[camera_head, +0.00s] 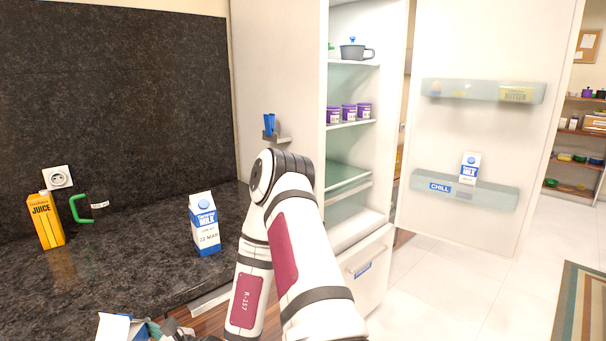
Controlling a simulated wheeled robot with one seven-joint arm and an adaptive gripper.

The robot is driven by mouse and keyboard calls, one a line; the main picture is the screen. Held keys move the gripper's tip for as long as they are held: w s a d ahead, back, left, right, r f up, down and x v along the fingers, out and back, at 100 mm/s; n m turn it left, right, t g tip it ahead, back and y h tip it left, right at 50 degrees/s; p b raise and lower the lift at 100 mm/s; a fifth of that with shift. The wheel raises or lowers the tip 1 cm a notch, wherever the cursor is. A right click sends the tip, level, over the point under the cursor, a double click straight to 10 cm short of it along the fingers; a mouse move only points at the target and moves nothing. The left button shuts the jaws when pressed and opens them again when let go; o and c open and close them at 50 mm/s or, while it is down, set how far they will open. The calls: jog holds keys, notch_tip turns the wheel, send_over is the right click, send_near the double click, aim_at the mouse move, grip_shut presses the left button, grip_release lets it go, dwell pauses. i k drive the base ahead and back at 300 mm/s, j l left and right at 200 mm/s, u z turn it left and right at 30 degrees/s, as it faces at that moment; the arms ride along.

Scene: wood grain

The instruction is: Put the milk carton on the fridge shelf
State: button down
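A white and blue milk carton (205,228), marked with a date, stands upright on the dark counter left of my arm. Another milk carton (470,168) stands in the lower bin of the open fridge door. The fridge is open, with a glass shelf (345,177) that looks empty in its middle. My gripper (158,330) shows only in part at the bottom edge, left of my arm. A white and blue carton-like thing (115,327) is right beside it, cut off by the frame. I cannot tell whether the gripper holds it.
An orange juice carton (45,221) and a green handle-like thing (80,208) are at the counter's left. Purple tubs (348,113) fill a higher fridge shelf, with a grey pot (355,52) above. The open door (490,50) stands to the right. My arm partly covers the fridge's left side.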

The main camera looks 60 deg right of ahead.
aim_at(331, 179)
jog(key=k+l, duration=0.1)
jog(key=l, duration=0.4)
jog(key=k+l, duration=0.1)
jog(key=l, duration=0.45)
jog(key=k+l, duration=0.1)
jog(key=l, duration=0.4)
jog(key=k+l, duration=0.1)
jog(key=l, duration=0.45)
